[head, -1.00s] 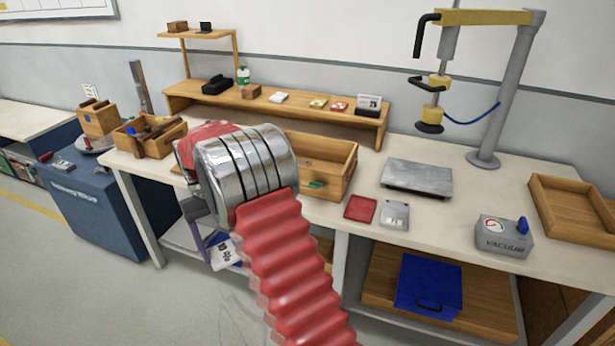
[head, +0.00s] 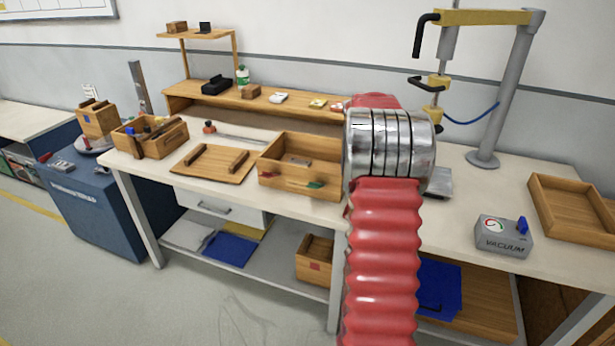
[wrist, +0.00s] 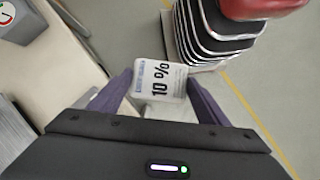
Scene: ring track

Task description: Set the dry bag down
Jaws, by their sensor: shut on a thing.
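The dry bag (wrist: 160,84), a white packet with "10 %" on it, shows in the wrist view between the two purple fingers of my gripper (wrist: 160,78). The gripper is shut on it. The bag appears held out past the front edge of the bench (wrist: 62,60), with floor showing beyond it. In the head view my own arm covers the gripper and the bag. The bench top (head: 465,225) shows on both sides of my arm there.
A silver plate (head: 440,184) is partly hidden behind my arm. A grey vacuum box (head: 503,237) and an empty wooden tray (head: 575,225) stand on the right. An open wooden bin (head: 300,183) is left of my arm. A lift stand (head: 490,120) rises at the back.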

